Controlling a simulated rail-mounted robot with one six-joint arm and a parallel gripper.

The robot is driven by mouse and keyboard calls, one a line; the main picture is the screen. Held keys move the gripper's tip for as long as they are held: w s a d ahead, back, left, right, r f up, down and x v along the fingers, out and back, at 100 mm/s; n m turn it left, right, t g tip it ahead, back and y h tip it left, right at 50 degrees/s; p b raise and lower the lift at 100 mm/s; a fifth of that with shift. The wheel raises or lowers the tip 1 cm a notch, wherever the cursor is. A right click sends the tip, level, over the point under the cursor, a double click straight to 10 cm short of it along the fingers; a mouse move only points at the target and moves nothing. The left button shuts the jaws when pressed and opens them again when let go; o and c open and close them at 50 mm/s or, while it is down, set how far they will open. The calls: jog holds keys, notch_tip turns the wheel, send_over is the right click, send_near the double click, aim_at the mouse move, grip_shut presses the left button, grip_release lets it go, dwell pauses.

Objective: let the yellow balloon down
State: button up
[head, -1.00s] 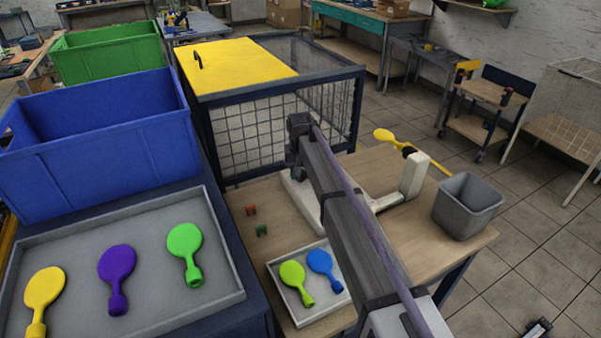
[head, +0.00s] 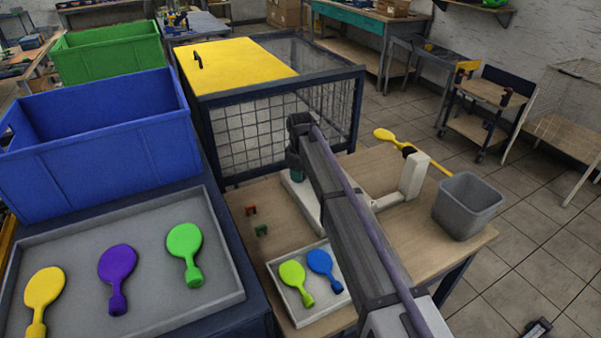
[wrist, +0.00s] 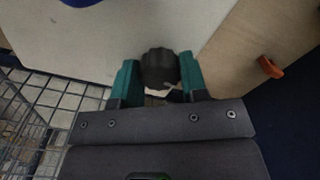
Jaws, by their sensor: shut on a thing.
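A flat yellow balloon (head: 385,135) sticks out to the left from the black fitting on top of the white upright (head: 415,175), at the right of the wooden table. Another yellow balloon (head: 43,290) lies in the grey tray at the left. My gripper (head: 297,176) is over the left part of the white machine (head: 302,203), well to the left of the upright. In the wrist view, its teal fingers (wrist: 160,78) are shut on a dark ridged knob (wrist: 158,68) on the pale machine. My arm hides the middle of the machine.
The grey tray (head: 225,285) also holds purple and green balloons. A small tray (head: 325,312) holds a lime and a blue balloon. Red and green clips (head: 251,210) lie nearby. A grey bin (head: 467,207) stands at the right. A mesh cage (head: 250,140) stands behind.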

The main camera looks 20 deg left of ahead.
jog(key=shift+n, duration=1.2)
jog(key=o, duration=0.9)
jog(key=shift+r, duration=0.1)
notch_tip(320, 180, up, 10)
jog(key=p, duration=1)
jog(key=shift+r+p, duration=0.25)
jog(key=shift+p, duration=0.15)
